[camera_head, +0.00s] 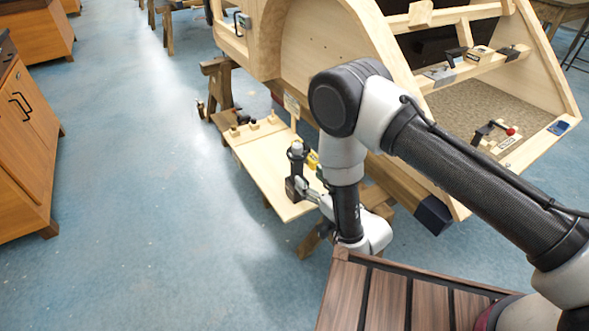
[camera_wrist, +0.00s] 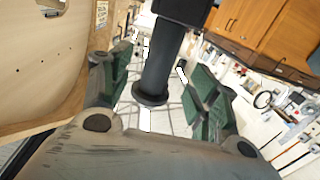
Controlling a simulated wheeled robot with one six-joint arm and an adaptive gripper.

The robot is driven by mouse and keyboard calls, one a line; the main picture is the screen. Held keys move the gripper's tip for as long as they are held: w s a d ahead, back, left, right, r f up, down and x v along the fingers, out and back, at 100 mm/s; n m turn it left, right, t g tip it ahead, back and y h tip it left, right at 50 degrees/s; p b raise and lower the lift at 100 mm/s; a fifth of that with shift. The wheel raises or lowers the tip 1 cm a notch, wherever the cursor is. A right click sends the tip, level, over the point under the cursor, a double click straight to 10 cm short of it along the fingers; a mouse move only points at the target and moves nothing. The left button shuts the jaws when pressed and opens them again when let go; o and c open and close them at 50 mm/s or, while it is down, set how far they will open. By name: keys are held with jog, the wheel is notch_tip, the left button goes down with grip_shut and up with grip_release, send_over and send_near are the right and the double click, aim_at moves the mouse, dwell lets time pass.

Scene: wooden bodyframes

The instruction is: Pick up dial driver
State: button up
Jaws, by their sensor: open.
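The dial driver looks to be the black tool with a round shaft, a flange and a wider block; its shaft (camera_wrist: 160,65) lies between my two fingers in the wrist view. In the head view an upright dark tool with a pale top (camera_head: 297,152), likely the same one, stands over the near part of the wooden bench board. My gripper (camera_wrist: 160,88) is open, with green pads to either side of the shaft. Gaps show between pads and shaft, and I cannot tell contact. In the head view my gripper (camera_head: 297,187) is low beside the tool, partly hidden by my wrist.
The pale bench board (camera_head: 262,165) rests on sawhorses and carries small dark-topped pieces (camera_head: 253,124) at its far end. A yellow item (camera_head: 313,160) sits close behind the tool. The large wooden bodyframe (camera_head: 310,45) rises behind my arm. Open blue floor (camera_head: 150,210) lies left.

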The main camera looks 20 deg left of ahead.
aim_at(301, 171)
jog(key=x, duration=0.7)
jog(key=shift+a+f, duration=0.1)
jog(key=c, duration=1.3)
